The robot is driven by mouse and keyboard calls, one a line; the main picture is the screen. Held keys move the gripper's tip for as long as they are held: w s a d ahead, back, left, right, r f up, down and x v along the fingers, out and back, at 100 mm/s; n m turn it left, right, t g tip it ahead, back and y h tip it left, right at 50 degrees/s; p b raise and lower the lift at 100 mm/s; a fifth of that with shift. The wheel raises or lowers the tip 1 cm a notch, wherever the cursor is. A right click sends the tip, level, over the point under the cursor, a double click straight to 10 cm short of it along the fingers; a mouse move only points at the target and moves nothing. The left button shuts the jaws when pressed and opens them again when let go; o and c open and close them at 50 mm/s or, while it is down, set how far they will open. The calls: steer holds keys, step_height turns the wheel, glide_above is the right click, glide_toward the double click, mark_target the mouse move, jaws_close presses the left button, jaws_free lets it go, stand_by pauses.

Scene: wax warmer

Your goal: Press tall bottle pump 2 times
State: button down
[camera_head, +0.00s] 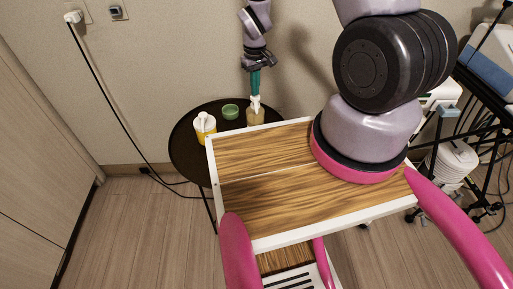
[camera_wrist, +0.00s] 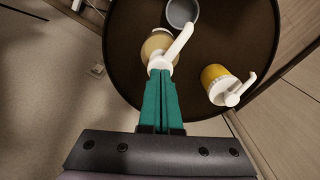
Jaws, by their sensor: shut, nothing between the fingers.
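A tan, see-through bottle with a white pump head stands upright on the dark round table (camera_head: 185,158); its body (camera_head: 256,117) shows in the head view, and it also shows in the wrist view (camera_wrist: 157,44). This bottle looks like the taller of two. My gripper (camera_head: 255,92) has teal fingers pointing down, shut and empty, right above this pump. In the wrist view, the fingertips (camera_wrist: 161,73) overlap the base of the white pump head (camera_wrist: 178,46). I cannot tell whether they touch it or by how much it is pushed down.
A shorter yellow bottle (camera_head: 206,137) with a white pump stands to the left on the table; it also shows in the wrist view (camera_wrist: 214,77). A wood-topped cart (camera_head: 270,180) stands in front, close to the table.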

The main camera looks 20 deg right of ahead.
steer(key=shift+f, duration=1)
steer(key=shift+r, duration=1.5)
steer(key=shift+f, duration=0.1)
steer(key=shift+f, duration=1.4)
steer(key=shift+r, duration=1.5)
